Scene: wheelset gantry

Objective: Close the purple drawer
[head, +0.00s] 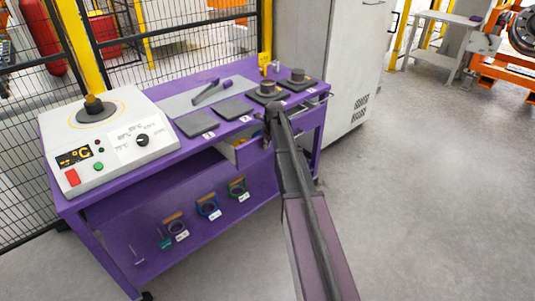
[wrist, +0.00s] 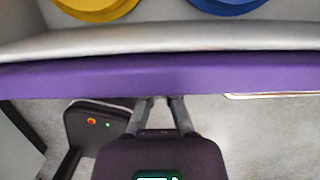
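The purple drawer (head: 232,153) is under the right part of the purple bench's top. It stands open, with its pale inside and something yellow showing in the head view. In the wrist view its purple front (wrist: 100,76) runs across the picture below a grey edge. Yellow and blue round things lie behind it. My gripper (wrist: 160,99) is at the outer side of this front, near its middle. The fingers reach up to the purple band, and their tips seem hidden by it. I cannot tell whether they touch. In the head view my arm hides the gripper and part of the drawer.
The purple bench (head: 110,167) carries a white heater unit (head: 110,137) at left and dark pads and fixtures at right. A grey cabinet (head: 335,60) stands close behind the bench's right end. Wire fencing is behind. The floor at right (head: 430,200) is clear.

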